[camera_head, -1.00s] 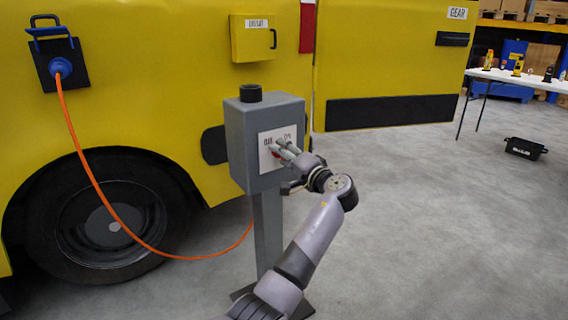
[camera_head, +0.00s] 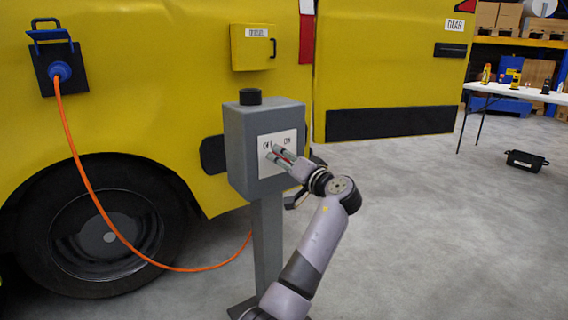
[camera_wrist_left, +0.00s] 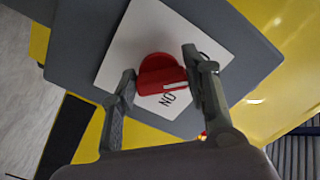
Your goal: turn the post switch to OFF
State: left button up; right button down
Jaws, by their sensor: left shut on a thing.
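The post switch is a red rotary knob (camera_wrist_left: 160,72) on a white plate (camera_wrist_left: 127,50), fixed to the front of a grey box (camera_head: 238,150) on a post. In the wrist view the knob's white mark lies on the side near the word ON. The other label is not visible there, and the labels in the head view are too small to read surely. My left gripper (camera_head: 275,152) reaches the plate from the lower right. Its fingers are shut on the knob, one on each side, and hide much of it in the head view. My right gripper is out of view.
A yellow vehicle (camera_head: 390,60) stands close behind the post. An orange cable (camera_head: 85,185) hangs from a blue plug (camera_head: 61,71) and runs behind the post. A white table (camera_head: 515,92) and a black case (camera_head: 526,161) are at the right. Floor between is clear.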

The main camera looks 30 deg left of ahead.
pick_arm(q)
jog(key=shift+f, duration=0.15)
jog(key=o, duration=1.2)
jog(key=shift+c, duration=0.2)
jog(key=shift+d, duration=0.1)
jog(key=v, duration=1.2)
